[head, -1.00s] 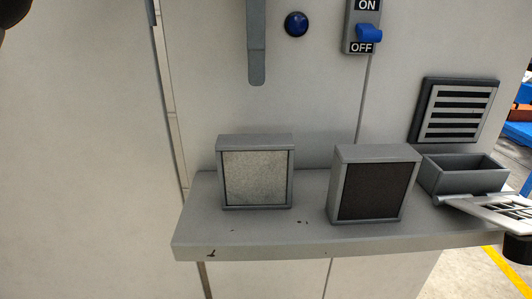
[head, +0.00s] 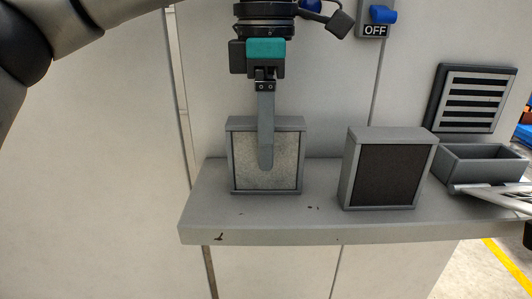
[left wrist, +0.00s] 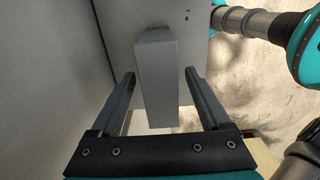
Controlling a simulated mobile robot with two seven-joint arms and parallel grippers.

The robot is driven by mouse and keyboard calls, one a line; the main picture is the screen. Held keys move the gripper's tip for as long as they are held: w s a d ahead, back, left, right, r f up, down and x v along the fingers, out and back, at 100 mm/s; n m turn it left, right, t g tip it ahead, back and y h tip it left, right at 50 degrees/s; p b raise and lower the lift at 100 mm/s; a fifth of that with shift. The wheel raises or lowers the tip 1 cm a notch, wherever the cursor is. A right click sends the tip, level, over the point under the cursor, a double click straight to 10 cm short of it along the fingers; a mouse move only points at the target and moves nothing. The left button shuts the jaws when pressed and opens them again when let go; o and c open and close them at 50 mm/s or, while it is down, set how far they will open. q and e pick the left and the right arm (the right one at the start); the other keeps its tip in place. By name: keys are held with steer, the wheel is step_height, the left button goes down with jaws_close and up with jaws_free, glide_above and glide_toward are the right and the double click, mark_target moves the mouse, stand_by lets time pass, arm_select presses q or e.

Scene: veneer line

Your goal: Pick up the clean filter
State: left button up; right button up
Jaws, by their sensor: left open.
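The clean filter (head: 239,165), a grey-framed square with a pale speckled face, stands upright at the left of the shelf. My left gripper (head: 266,165) is open and points down over it. One finger hangs in front of the pale face and hides its middle strip; the other finger is hidden in the head view. In the left wrist view the filter's top (left wrist: 157,80) lies between the two spread fingers of my gripper (left wrist: 163,88), with visible gaps on both sides.
A dark-faced filter (head: 385,175) stands on the shelf (head: 310,232) just to the right. A switch (head: 376,18) is on the wall above.

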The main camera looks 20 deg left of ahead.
arm_select(q)
steer(key=shift+f, duration=1.25)
jaws_close()
